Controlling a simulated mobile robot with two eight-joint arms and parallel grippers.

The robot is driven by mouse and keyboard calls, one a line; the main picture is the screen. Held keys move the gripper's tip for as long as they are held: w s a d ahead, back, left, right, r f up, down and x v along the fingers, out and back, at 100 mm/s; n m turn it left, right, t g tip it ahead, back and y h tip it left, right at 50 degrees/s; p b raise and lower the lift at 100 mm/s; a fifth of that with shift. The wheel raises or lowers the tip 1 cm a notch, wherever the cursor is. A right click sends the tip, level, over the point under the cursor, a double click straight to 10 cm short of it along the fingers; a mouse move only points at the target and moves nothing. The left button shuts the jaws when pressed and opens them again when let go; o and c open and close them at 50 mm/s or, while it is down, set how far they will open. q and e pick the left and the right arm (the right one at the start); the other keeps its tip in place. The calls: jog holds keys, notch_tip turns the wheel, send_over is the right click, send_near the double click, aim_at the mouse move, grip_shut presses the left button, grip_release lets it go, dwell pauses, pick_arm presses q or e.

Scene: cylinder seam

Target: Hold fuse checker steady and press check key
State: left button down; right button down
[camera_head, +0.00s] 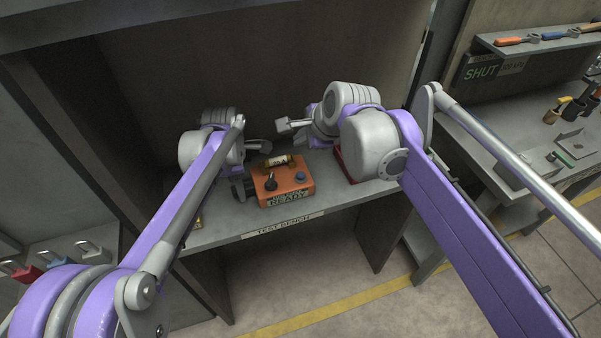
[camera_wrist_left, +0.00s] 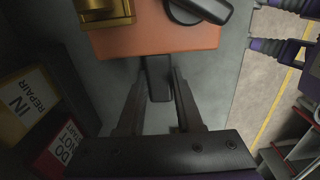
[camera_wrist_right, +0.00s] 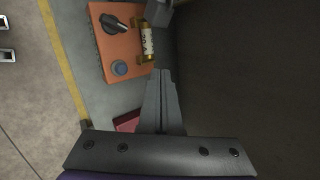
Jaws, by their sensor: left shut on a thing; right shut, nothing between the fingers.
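The orange fuse checker (camera_head: 285,187) sits on the test bench shelf, its front label reading "READY". On its top are a brass fuse with a white label (camera_wrist_right: 147,42), a black rotary knob (camera_wrist_right: 115,25) and a round blue button (camera_wrist_right: 120,68), probably the check key. My left gripper (camera_wrist_left: 160,78) is shut on a black handle (camera_wrist_left: 156,70) at the checker's left side. My right gripper (camera_wrist_right: 161,74) is shut and empty, behind and to the right of the checker, apart from the blue button.
The bench edge (camera_head: 283,226) reads "TEST BENCH". A red item (camera_head: 350,167) lies right of the checker, partly hidden by my right arm. Padlocks (camera_head: 55,257) are at the lower left. A side bench with tools (camera_head: 565,140) stands at the right. Walls close off the bench's back and left.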

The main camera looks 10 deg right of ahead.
aim_at(301, 175)
jog(key=m, duration=0.1)
jog(key=m+t, duration=0.1)
jog(key=m, duration=0.1)
jog(key=d+m, duration=0.1)
jog(key=m, duration=0.1)
jog(key=shift+s+r+t, duration=0.25)
jog(key=shift+s+t, duration=0.1)
jog(key=shift+t, duration=0.05)
jog(key=shift+f, duration=0.1)
jog(key=shift+f, duration=4.35)
jog(key=shift+f, duration=0.4)
jog(key=shift+f, duration=0.5)
jog(key=shift+r, duration=0.95)
